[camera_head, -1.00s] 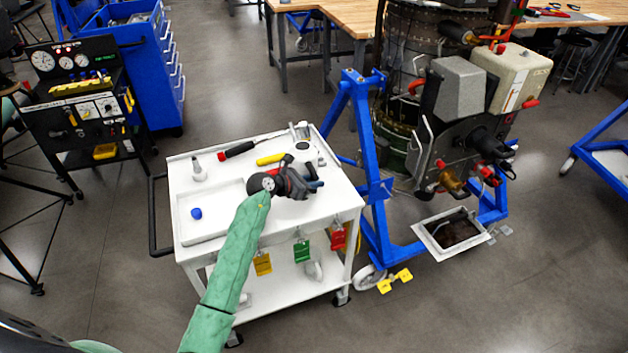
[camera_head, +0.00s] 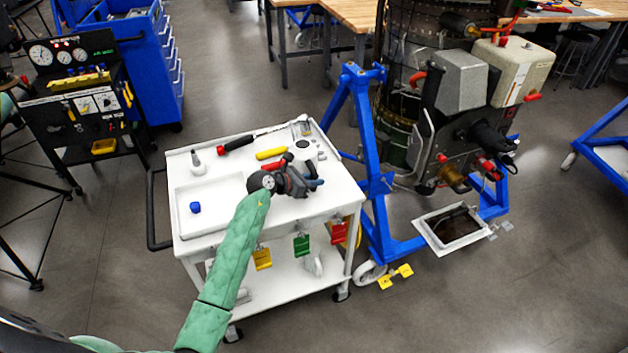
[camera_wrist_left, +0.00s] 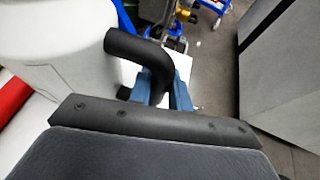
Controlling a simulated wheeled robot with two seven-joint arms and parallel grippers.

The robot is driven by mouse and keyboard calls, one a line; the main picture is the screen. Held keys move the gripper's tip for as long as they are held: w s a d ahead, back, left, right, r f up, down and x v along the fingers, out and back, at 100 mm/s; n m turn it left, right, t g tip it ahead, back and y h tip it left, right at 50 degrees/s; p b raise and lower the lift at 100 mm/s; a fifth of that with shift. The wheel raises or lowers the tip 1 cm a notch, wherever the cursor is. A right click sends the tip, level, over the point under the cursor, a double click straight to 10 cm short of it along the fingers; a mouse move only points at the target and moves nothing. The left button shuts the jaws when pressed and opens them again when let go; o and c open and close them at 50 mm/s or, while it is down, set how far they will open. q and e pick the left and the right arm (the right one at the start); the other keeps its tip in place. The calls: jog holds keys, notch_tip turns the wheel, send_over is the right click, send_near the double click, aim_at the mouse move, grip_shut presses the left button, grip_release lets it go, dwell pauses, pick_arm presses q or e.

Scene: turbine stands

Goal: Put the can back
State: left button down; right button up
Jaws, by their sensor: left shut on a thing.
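The white can (camera_head: 303,147), with a dark round spot on top, is at the back right of the white cart's top. In the left wrist view, the can (camera_wrist_left: 62,55) fills the upper left, and its curved black handle (camera_wrist_left: 150,55) reaches between the blue-grey fingers. My left gripper (camera_head: 316,184) is just in front of the can in the head view; in the left wrist view the gripper (camera_wrist_left: 160,95) is shut on the handle. The palm hides part of the grip. I cannot tell whether the can touches the cart top. My right gripper is not in view.
The cart (camera_head: 228,238) has a shallow tray holding a blue cap (camera_head: 195,207). A blue engine stand (camera_head: 365,150) is close on the right.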

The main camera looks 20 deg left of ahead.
pick_arm(q)
jog(key=shift+f, duration=0.3)
jog(key=c, duration=1.1)
grip_release()
jog(key=shift+o, duration=0.2)
jog(key=p+v, duration=0.1)
jog(key=v, duration=0.6)
